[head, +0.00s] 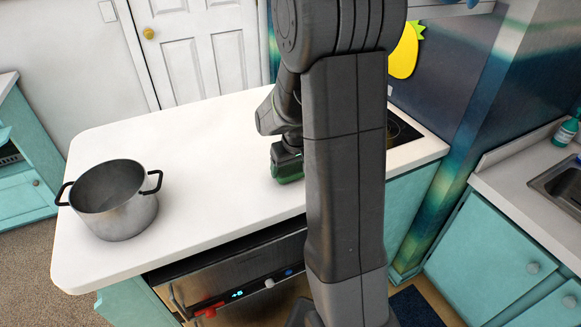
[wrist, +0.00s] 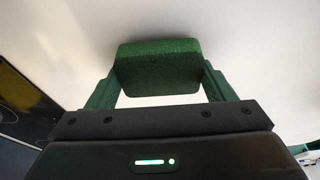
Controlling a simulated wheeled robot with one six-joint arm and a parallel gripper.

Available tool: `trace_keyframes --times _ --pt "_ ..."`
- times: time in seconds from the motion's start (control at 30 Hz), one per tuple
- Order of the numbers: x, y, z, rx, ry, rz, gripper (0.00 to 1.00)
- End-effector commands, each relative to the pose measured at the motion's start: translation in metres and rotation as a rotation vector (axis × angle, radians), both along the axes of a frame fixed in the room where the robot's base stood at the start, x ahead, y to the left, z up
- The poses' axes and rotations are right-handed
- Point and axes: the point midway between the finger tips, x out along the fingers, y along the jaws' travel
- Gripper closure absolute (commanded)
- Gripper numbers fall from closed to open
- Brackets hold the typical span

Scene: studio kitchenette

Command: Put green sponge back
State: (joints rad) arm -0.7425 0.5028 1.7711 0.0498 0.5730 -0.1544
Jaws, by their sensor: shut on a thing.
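The green sponge (wrist: 158,68) is between the two fingers of my gripper (wrist: 158,85) in the wrist view, with a finger against each side. My gripper is shut on it. In the head view the sponge (head: 287,172) shows just below my gripper (head: 287,155), over the white counter (head: 215,150), left of my arm. Part of the gripper is hidden behind my arm. I cannot tell whether the sponge touches the counter.
A steel pot (head: 122,212) with black handles stands at the counter's left end. A dark cooktop (head: 400,130) is at the right end, partly behind my arm. A sink (head: 562,186) and a teal bottle (head: 566,132) are on the right counter. The counter's middle is clear.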

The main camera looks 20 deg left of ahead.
Motion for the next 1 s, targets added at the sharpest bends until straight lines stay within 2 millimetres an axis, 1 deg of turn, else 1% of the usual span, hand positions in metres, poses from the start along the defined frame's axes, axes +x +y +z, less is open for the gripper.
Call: trace_keyframes --times 0.03,0.1,0.33,0.47,0.5,0.57,0.6,0.87,1.0 --pt "-0.0005 -0.0004 -0.0051 -0.002 0.001 0.0 0.43" --pt "-0.0004 -0.0004 -0.0083 -0.001 0.001 0.0 0.43" --pt "-0.0001 -0.0002 -0.0087 0.001 -0.001 0.0 0.43" --pt "0.0 -0.0002 -0.0134 0.001 -0.001 0.0 0.43" --pt "0.0 -0.0001 -0.0113 0.001 -0.001 0.0 0.17" --pt "0.0 -0.0002 -0.0112 0.001 -0.001 0.0 0.05" --pt "0.0 -0.0002 -0.0112 0.001 -0.001 0.0 0.03" --pt "0.0 -0.0002 -0.0105 0.0 0.0 0.0 0.03" --pt "-0.0004 -0.0006 -0.0039 0.002 -0.002 0.0 0.03"
